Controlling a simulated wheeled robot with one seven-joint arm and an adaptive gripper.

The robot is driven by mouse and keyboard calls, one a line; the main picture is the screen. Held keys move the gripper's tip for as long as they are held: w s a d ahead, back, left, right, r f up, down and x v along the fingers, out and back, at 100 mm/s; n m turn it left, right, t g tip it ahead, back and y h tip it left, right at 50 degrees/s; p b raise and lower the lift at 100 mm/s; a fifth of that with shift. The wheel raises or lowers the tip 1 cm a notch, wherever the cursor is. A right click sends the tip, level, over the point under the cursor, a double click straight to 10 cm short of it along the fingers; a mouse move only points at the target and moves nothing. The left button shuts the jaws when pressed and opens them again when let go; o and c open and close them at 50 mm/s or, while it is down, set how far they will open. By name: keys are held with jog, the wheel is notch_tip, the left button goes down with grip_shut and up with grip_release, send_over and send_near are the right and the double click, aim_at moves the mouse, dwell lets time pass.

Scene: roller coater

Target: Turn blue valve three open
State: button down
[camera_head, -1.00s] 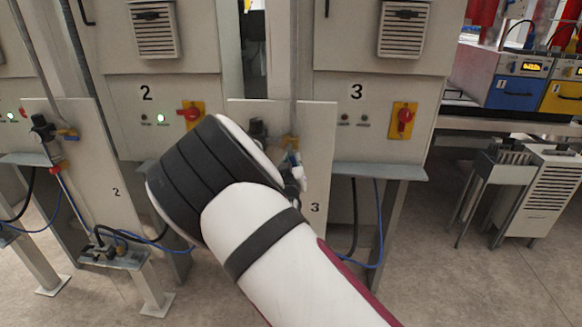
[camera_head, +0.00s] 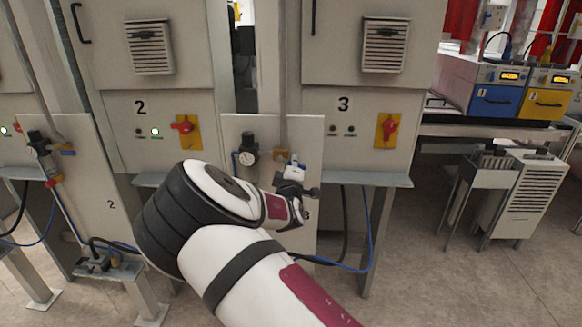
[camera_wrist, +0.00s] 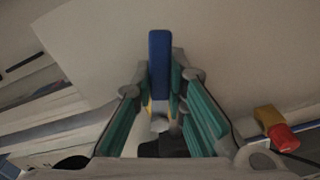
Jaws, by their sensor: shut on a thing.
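The blue valve handle (camera_wrist: 159,62) stands upright in the wrist view, between the two green-padded fingers. My gripper (camera_wrist: 160,84) is shut on it, with a finger on each side. In the head view my gripper (camera_head: 293,178) is at the panel (camera_head: 308,140) marked 3, below the pressure gauge and regulator (camera_head: 248,150). The blue handle is hard to make out there. The wrist view also shows the valve's pale body (camera_wrist: 159,124) below the handle, partly hidden by the fingers.
A brass fitting with a red knob (camera_wrist: 283,137) sits to the right in the wrist view. Cabinet 3 has a red rotary switch (camera_head: 389,127) on a yellow plate. A grey shelf (camera_head: 370,179) and blue hose (camera_head: 366,240) lie to the gripper's right. Open floor (camera_head: 430,270) is at right.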

jog(key=shift+d+r+n+p, duration=0.15)
jog(key=shift+r+n, duration=0.2)
jog(key=shift+n, duration=0.65)
jog(key=shift+a+r+n+p, duration=0.15)
jog(key=shift+r+n, duration=0.15)
jog(key=shift+n, duration=0.7)
jog(key=shift+d, duration=0.1)
jog(key=c, duration=1.6)
grip_release()
jog(key=s, duration=1.2)
jog(key=shift+a, duration=0.2)
